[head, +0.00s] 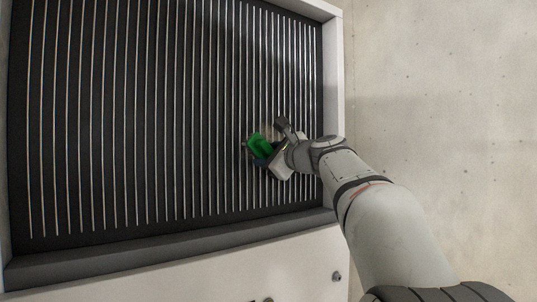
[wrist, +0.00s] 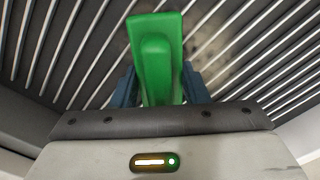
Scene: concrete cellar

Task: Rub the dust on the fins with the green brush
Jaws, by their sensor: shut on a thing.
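A green brush (head: 260,146) is held in my gripper (head: 268,158) in front of the fins, toward the right side of the panel. In the wrist view the brush (wrist: 157,50) stands between the two dark blue fingers of my gripper (wrist: 160,85), which are shut on it. The fins (head: 150,110) are thin, pale upright strips over a dark back. A greyish, speckled dust patch (wrist: 205,45) shows on the fins just beside and behind the brush in the wrist view. The brush's underside is hidden, so I cannot tell whether it touches the fins.
A pale frame (head: 334,80) borders the fins on the right, and a dark ledge (head: 150,247) runs below them. A white panel with dark knobs (head: 337,276) lies underneath. A bare concrete wall (head: 440,90) is to the right.

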